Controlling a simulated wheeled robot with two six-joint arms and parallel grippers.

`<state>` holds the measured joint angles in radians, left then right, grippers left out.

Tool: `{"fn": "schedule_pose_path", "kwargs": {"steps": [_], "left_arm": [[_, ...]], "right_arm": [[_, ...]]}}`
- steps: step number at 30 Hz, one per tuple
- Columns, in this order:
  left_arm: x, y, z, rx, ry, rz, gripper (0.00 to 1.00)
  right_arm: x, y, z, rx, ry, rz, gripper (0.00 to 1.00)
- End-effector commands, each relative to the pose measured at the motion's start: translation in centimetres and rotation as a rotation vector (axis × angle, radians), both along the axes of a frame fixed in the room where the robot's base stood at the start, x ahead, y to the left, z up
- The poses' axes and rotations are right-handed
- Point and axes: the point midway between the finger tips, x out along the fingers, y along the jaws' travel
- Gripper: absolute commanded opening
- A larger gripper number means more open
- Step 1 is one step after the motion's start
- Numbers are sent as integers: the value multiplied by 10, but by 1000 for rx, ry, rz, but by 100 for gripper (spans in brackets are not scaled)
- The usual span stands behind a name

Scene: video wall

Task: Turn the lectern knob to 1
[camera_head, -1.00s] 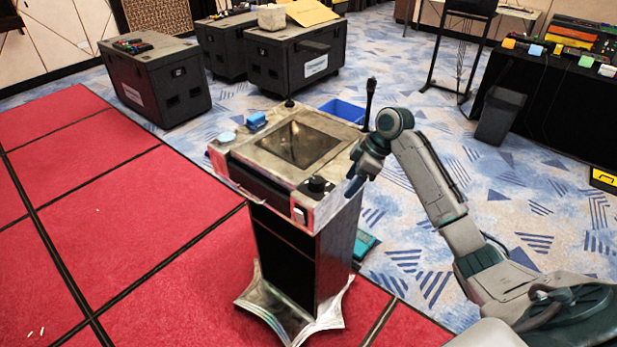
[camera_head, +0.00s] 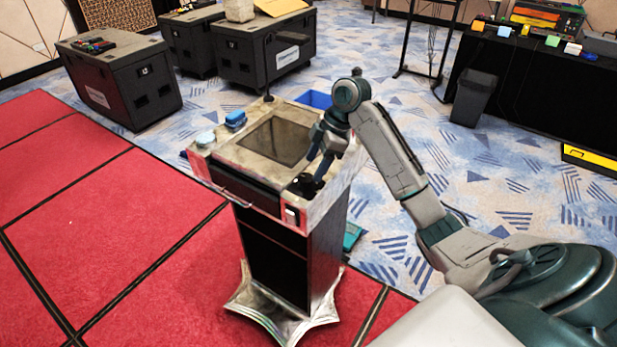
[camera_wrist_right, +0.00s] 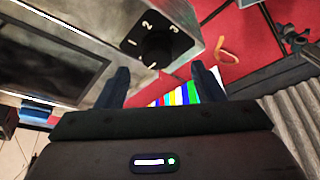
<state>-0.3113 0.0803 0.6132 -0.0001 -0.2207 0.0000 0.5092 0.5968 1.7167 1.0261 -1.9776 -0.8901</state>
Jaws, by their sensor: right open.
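The lectern (camera_head: 222,155) stands on the floor with its worn metal top facing up. Its black knob (camera_head: 303,185) sits at the top's near right corner. In the right wrist view the knob (camera_wrist_right: 157,45) is on a dark plate marked 1, 2 and 3, with a pale mark at its lower edge. I cannot tell surely where the knob points. My right gripper (camera_head: 318,168) hangs just over the knob, fingers down. In the wrist view its open fingers (camera_wrist_right: 160,68) lie either side of the knob's line, apart from it. My left gripper is not in view.
A dark screen (camera_head: 275,141), a blue block (camera_head: 235,119) and a pale blue item (camera_head: 205,138) are on the lectern top. A thin gooseneck stands at its back edge. Black cases (camera_head: 120,80) and a bin (camera_head: 473,97) stand farther back. Red carpet on the left is clear.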

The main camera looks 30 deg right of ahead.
Motion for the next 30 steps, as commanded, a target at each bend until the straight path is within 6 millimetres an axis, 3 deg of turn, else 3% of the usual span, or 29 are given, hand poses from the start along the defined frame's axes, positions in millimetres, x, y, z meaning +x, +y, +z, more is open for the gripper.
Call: {"fn": "schedule_pose_path", "kwargs": {"steps": [4,9,14,20,27,30], "left_arm": [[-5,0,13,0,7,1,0],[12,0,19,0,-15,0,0],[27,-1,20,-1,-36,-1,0],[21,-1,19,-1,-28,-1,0],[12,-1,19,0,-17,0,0],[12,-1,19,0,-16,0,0]], "right_arm": [[3,10,-21,3,4,-1,62],[6,16,-38,2,2,-1,62],[7,17,-43,1,2,-1,62],[7,17,-44,0,1,-2,62],[7,17,-43,0,0,-1,18],[7,17,-43,0,0,-2,18]]}}
